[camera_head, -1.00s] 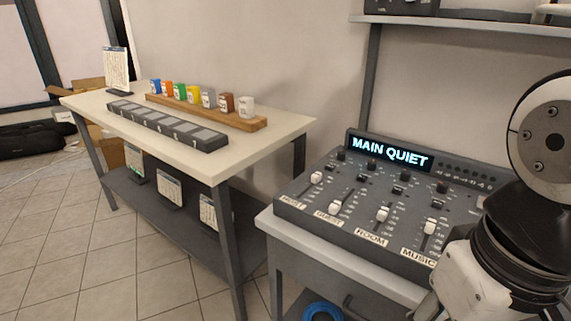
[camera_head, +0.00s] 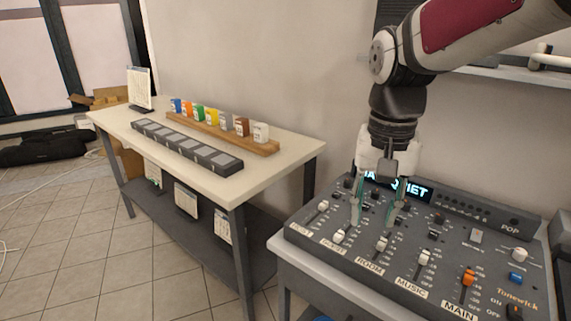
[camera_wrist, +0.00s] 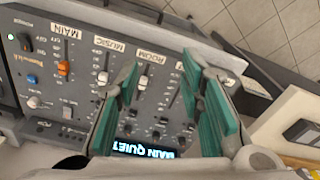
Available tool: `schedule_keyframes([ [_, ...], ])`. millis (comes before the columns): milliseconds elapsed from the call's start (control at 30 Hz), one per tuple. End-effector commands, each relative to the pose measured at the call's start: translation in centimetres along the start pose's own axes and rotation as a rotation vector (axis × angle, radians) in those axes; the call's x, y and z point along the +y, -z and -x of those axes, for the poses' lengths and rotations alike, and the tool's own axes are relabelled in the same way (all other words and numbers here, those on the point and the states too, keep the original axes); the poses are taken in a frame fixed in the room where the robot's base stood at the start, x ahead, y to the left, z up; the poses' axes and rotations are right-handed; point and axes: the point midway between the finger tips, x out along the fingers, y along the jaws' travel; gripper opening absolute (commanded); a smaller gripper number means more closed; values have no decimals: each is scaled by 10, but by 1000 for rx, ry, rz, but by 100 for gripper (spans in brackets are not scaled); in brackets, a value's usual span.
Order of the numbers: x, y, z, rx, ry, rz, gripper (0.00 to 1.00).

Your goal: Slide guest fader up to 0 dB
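The mixing console (camera_head: 310,228) has a lit display (camera_head: 412,188). Its guest fader (camera_head: 338,237) has a white cap low in its slot, near the GUEST label (camera_head: 333,248). The host fader (camera_head: 323,205) sits higher to its left, and the room fader (camera_head: 381,243) is to its right. My gripper (camera_head: 376,214) is open and empty, pointing down over the guest and room columns, its teal fingers apart. In the wrist view my gripper (camera_wrist: 165,85) frames the panel between its fingers. The guest cap cannot be made out there.
The music fader (camera_head: 425,257) and orange main fader (camera_head: 469,277) are to the right on the console. A table (camera_head: 285,150) at left bears a wooden rack (camera_head: 262,147) of coloured containers and a dark tray (camera_head: 222,164). A shelf (camera_head: 500,73) is on the wall behind.

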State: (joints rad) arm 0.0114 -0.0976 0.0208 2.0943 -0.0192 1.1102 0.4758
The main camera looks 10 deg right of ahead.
Motion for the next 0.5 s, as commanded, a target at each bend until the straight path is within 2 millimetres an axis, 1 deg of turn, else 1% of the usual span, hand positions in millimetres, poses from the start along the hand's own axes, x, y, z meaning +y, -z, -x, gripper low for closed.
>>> schedule_keyframes([
  [33,-8,13,4,-10,-4,-34,35],
  [100,-19,32,3,-16,-5,-84,35],
  [200,-34,57,-4,-24,-6,-158,35],
  [300,-46,78,-14,-31,-6,-223,35],
  [400,-56,93,-25,-36,-7,-275,35],
  [500,-62,102,-33,-39,-6,-308,35],
])
